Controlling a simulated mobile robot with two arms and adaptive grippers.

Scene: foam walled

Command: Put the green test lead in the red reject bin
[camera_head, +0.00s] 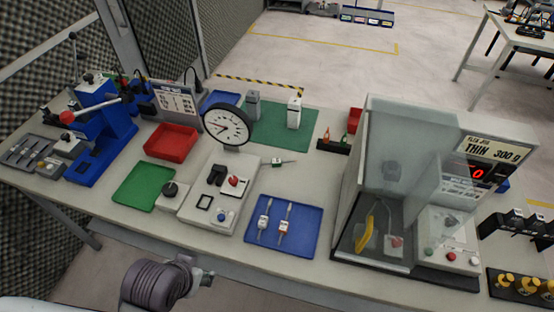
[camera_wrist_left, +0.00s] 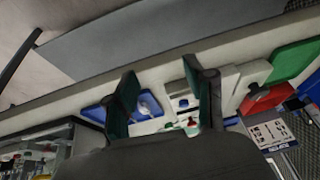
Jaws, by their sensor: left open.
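My left gripper (camera_head: 208,277) is in front of the bench's near edge, well apart from the lead. In the left wrist view its two fingers (camera_wrist_left: 165,95) are spread with nothing held between them. My right gripper is not in view.
A blue tray (camera_head: 264,238) holds two probe-like items. The grey fixture (camera_head: 215,212) with a dial gauge (camera_head: 226,125) stands mid-bench. A clear-walled booth (camera_head: 385,150) blocks the right side. A smaller red container (camera_head: 355,119) stands at the back.

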